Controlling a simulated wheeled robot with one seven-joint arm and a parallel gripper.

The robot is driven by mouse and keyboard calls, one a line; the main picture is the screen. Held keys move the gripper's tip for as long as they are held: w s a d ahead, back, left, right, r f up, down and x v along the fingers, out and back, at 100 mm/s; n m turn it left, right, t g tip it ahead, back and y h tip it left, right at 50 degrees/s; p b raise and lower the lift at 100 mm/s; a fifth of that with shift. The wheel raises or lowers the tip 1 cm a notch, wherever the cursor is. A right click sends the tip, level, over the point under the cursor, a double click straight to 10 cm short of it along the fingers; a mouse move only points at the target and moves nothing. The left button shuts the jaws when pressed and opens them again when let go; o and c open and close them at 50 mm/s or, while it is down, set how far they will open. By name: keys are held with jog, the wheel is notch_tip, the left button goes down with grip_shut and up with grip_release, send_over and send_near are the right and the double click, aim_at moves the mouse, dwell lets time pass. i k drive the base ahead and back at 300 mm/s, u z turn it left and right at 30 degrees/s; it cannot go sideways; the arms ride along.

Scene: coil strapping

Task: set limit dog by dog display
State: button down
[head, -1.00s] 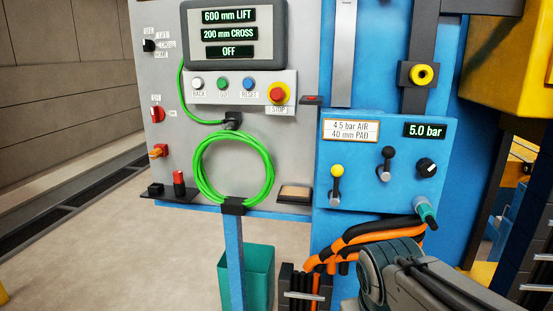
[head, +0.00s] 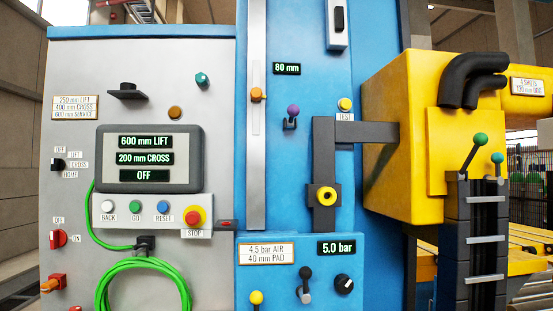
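A small black display (head: 287,68) on the blue column reads 80 mm in green. A tall pale vertical track (head: 257,150) runs to its left, with an orange knob (head: 256,94) on it that may be the limit dog. A purple-knobbed lever (head: 292,113) stands below the display. A sign (head: 528,86) on the yellow part at the far right seems to read 130 mm DOG; its upper line is small and unclear. My gripper is out of view.
A grey panel (head: 75,130) at left carries a screen (head: 146,158) reading 600 mm LIFT, 200 mm CROSS, OFF, and a red stop button (head: 195,215). A black bracket (head: 362,134) and large yellow housing (head: 405,140) jut out at right. A lower blue box shows 5.0 bar (head: 337,247).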

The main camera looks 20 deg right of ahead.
aim_at(256, 92)
jog(key=k, duration=1)
jog(key=z, duration=0.6)
jog(key=i, duration=0.85)
jog(key=u, duration=0.25)
